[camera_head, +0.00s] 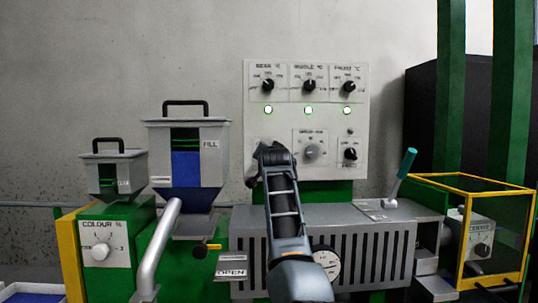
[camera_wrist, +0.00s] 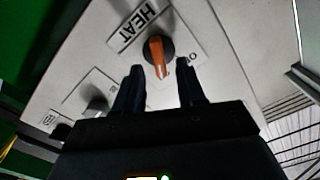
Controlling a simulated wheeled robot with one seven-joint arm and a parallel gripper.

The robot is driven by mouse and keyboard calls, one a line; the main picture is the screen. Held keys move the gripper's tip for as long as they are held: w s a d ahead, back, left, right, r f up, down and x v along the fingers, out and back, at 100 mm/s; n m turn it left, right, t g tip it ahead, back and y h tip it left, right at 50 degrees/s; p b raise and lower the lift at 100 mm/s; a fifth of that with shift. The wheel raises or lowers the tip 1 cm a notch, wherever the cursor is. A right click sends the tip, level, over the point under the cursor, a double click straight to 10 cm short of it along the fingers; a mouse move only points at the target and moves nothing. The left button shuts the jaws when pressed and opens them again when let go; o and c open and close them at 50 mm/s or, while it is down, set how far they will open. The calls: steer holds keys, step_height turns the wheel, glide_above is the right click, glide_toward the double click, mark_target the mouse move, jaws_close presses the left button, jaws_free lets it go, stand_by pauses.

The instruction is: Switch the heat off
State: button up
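The heat switch (camera_wrist: 155,50) is an orange handle on a dark round base, beside a plate lettered HEAT (camera_wrist: 138,24) in the wrist view. Its handle points down in that view, toward my gripper. Small lettering beside the handle is too blurred to read surely. My gripper (camera_wrist: 160,78) is open, with one dark finger on each side of the handle's lower end. I cannot tell whether either finger touches it. In the head view my arm reaches the lower left of the white control panel (camera_head: 357,173) and hides the switch.
Three dark knobs sit along the panel's top, with three lit lamps (camera_head: 308,110) below. A grey knob (camera_head: 312,151) and another dark knob (camera_head: 350,154) lie right of my arm. A teal-handled lever (camera_head: 405,165) and a yellow-framed guard (camera_head: 470,190) stand farther right; hoppers (camera_head: 187,165) stand left.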

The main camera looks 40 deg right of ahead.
steer(key=shift+x, duration=0.8)
jaws_close()
